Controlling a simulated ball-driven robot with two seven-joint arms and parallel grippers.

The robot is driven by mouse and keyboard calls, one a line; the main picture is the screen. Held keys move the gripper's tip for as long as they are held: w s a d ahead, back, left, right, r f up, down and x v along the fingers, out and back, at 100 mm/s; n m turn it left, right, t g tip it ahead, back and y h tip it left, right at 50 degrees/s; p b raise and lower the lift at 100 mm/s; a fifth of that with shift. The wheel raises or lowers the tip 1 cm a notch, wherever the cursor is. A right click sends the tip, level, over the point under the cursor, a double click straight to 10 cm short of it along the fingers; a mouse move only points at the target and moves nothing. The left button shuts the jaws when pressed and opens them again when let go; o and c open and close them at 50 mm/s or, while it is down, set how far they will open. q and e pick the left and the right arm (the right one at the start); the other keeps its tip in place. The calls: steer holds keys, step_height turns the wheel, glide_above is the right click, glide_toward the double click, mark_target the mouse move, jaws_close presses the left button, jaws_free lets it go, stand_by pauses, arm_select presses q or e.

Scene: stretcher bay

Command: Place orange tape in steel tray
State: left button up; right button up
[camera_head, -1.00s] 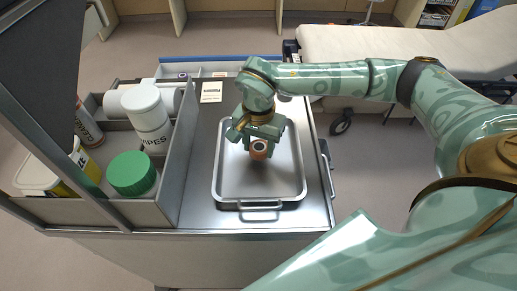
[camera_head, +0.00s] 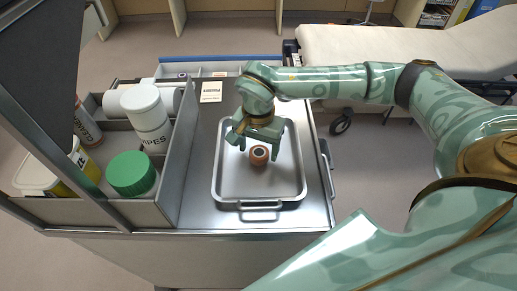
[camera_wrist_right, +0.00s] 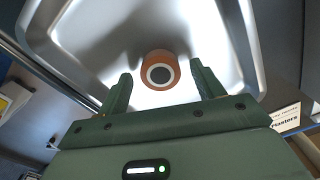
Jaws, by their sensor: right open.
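The orange tape (camera_head: 259,155) is a small roll with a dark centre. It lies inside the steel tray (camera_head: 228,188), near its middle, and shows in the right wrist view (camera_wrist_right: 160,57) with the tray's rim (camera_wrist_right: 250,50) around it. My right gripper (camera_head: 256,146) is open above the tray, its fingers spread to either side of the tape and apart from it. In the right wrist view the tape is just beyond the open fingertips (camera_wrist_right: 160,76). My left gripper is out of view.
A grey bin at the left holds a white wipes tub (camera_head: 149,115), a green-lidded jar (camera_head: 132,174) and other containers. A small card labelled Plasters (camera_head: 211,92) stands behind the tray. A stretcher (camera_head: 380,44) is at the back right.

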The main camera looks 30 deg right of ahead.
mark_target(259, 154)
step_height(259, 154, up, 11)
steer(key=shift+p, duration=0.4)
steer(key=shift+s+f, duration=0.1)
steer(key=shift+f, duration=0.05)
